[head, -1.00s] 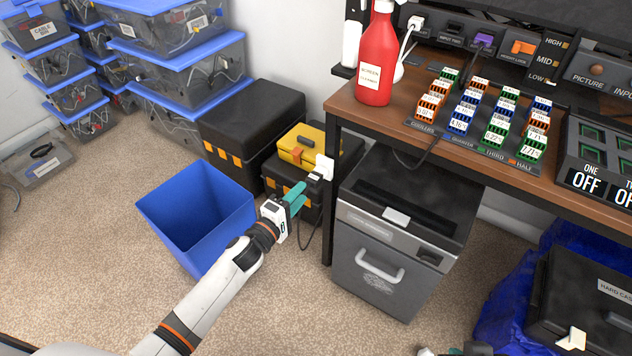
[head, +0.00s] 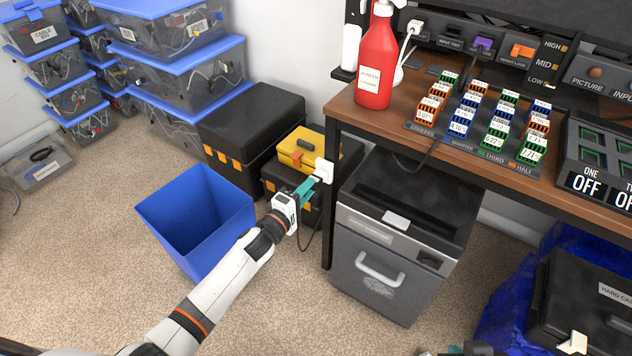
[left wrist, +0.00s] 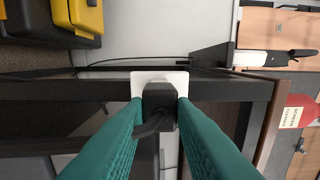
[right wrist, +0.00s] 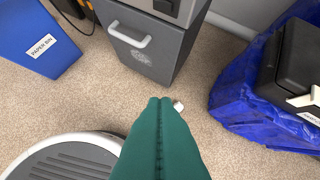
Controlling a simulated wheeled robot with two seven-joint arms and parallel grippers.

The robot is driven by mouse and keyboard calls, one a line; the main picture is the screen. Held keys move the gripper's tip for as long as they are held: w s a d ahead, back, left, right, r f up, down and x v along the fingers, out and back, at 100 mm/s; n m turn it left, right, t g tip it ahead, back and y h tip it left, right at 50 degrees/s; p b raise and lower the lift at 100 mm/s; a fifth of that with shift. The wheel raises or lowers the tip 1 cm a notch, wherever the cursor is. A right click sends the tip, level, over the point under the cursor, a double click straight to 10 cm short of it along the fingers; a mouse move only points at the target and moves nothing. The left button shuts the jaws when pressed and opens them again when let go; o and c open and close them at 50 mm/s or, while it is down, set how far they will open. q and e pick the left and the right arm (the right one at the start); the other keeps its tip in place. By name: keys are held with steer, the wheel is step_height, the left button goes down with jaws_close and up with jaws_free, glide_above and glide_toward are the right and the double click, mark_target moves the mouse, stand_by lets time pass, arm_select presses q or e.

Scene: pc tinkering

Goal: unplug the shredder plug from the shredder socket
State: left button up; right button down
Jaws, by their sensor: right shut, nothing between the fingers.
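The black shredder plug (left wrist: 160,108) sits against the white shredder socket (left wrist: 143,78) on the desk's dark leg. In the head view the socket (head: 324,170) shows beside the leg, and the plug is mostly hidden by my fingers. My left gripper (head: 308,187) reaches it from the lower left. In the left wrist view its teal fingers (left wrist: 160,112) lie on both sides of the plug, very near its sides; I cannot tell whether they press on it. My right gripper (right wrist: 160,102) is shut and empty above the floor.
The grey shredder (head: 375,282) stands right of the desk leg. A blue paper bin (head: 215,235) stands below my left arm. A yellow toolbox (head: 300,148) on a black case is behind the gripper. A red bottle (head: 378,65) stands on the desk corner (head: 345,112).

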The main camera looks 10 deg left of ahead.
arm_select(q)
jaws_close()
arm_select(e)
steer(key=shift+s, duration=0.15)
arm_select(q)
steer(key=shift+s+a+p, duration=0.25)
steer(key=shift+s+p, duration=0.3)
arm_select(e)
steer(key=shift+s+d+f+g+h, duration=0.15)
steer(key=shift+s+d+g, duration=0.1)
steer(key=shift+s+g, duration=0.35)
steer(key=shift+s+d+f+g+h, duration=0.1)
steer(key=shift+s+d+f+g, duration=0.2)
steer(key=shift+s, duration=0.5)
steer(key=shift+s+d+f+g+h, duration=0.1)
steer(key=shift+s+d+g+h, duration=0.05)
steer(key=shift+s+g, duration=0.45)
steer(key=shift+s, duration=0.25)
arm_select(q)
steer(key=shift+s, duration=0.1)
arm_select(e)
steer(key=shift+r, duration=0.1)
